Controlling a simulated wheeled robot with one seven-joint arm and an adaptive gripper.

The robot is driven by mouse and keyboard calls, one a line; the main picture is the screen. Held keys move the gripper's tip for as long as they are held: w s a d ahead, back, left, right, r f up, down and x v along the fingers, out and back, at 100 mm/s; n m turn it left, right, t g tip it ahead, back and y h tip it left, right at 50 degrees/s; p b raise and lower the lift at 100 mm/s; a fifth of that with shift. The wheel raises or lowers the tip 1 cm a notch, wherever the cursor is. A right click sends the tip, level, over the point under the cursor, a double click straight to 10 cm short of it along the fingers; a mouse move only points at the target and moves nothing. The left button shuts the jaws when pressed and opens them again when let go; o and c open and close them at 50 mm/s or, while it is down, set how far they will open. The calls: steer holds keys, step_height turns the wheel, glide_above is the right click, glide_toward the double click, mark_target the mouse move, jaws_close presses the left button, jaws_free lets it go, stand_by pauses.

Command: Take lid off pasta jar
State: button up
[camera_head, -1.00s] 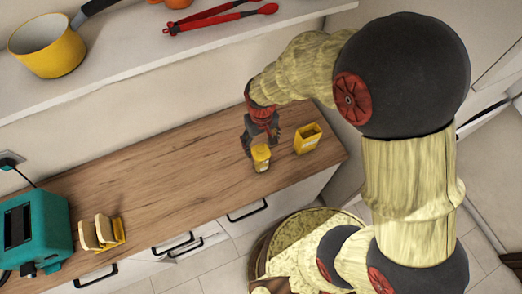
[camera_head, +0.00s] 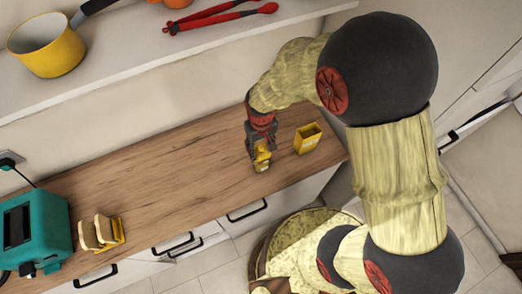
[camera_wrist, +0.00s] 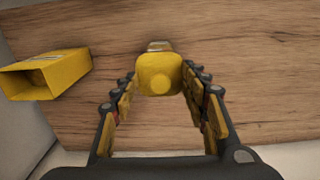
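The pasta jar (camera_head: 262,167) stands upright on the wooden counter near its front edge. Its yellow lid (camera_wrist: 160,75) is on top and faces the camera in the wrist view; a strip of the jar body (camera_wrist: 159,46) shows just beyond it. My gripper (camera_wrist: 160,88) is open, with one finger on each side of the lid and a visible gap on both sides. In the head view my gripper (camera_head: 260,155) is over the jar and covers part of the lid.
An open yellow box (camera_head: 307,138) stands right of the jar; it also shows at the left in the wrist view (camera_wrist: 48,74). A teal toaster (camera_head: 35,230) and a yellow rack with bread slices (camera_head: 108,234) are at the left. A shelf (camera_head: 150,55) runs above the counter (camera_head: 170,180), whose middle is clear.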

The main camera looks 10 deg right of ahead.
steer(key=c, duration=0.3)
steer(key=shift+r, duration=0.15)
